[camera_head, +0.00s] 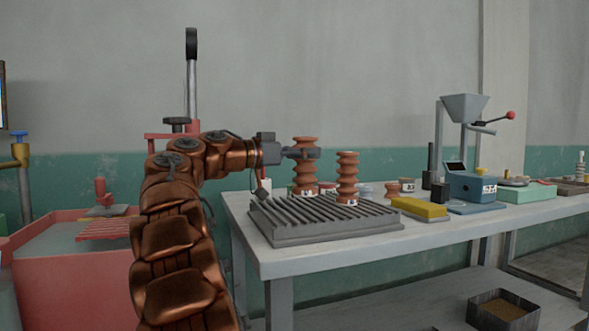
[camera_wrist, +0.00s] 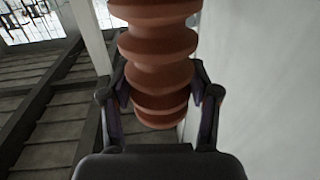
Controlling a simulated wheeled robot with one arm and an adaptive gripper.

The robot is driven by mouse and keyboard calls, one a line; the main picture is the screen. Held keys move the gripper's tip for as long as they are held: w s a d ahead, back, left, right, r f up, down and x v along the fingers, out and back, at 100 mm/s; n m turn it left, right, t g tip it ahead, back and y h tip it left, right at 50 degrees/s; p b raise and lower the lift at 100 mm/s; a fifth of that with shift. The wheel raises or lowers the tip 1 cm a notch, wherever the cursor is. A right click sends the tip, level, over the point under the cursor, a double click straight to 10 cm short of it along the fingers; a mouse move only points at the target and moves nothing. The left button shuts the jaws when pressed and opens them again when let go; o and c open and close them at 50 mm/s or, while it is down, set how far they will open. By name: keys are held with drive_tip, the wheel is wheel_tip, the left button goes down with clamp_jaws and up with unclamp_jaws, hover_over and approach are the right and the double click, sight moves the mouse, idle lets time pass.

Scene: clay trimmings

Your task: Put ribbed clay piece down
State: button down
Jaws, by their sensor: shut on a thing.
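My gripper (camera_head: 302,153) is shut on a ribbed clay piece (camera_head: 305,170), a reddish-brown upright column with stacked rings and a pale label near its foot. The held piece also fills the upper middle of the wrist view (camera_wrist: 158,72), between the two fingers (camera_wrist: 160,100). It is over or at the back of the grey ribbed rack (camera_head: 325,226); I cannot tell whether its foot touches. A second ribbed clay piece (camera_head: 347,178) stands upright just to the right, at the rack.
The rack sits at the left end of a grey table (camera_head: 300,257). To its right are a yellow block (camera_head: 420,208), small labelled pots (camera_head: 406,185) and a blue device (camera_head: 472,188) by a funnel stand (camera_head: 464,106). A red machine (camera_head: 75,265) stands left of the table.

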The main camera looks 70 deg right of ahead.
drive_tip(key=shift+w+d+f, duration=0.1)
drive_tip(key=shift+w+d, duration=0.2)
drive_tip(key=shift+w, duration=0.5)
drive_tip(key=shift+w+d, duration=0.3)
drive_tip(key=shift+w, duration=0.45)
drive_tip(key=shift+f+b, duration=0.95)
drive_tip(key=shift+f, duration=0.85)
drive_tip(key=shift+c, duration=1.3)
unclamp_jaws()
drive_tip(key=shift+f, duration=0.1)
drive_tip(key=p+v, duration=0.2)
drive_tip(key=v, duration=1)
drive_tip(key=shift+p, duration=0.4)
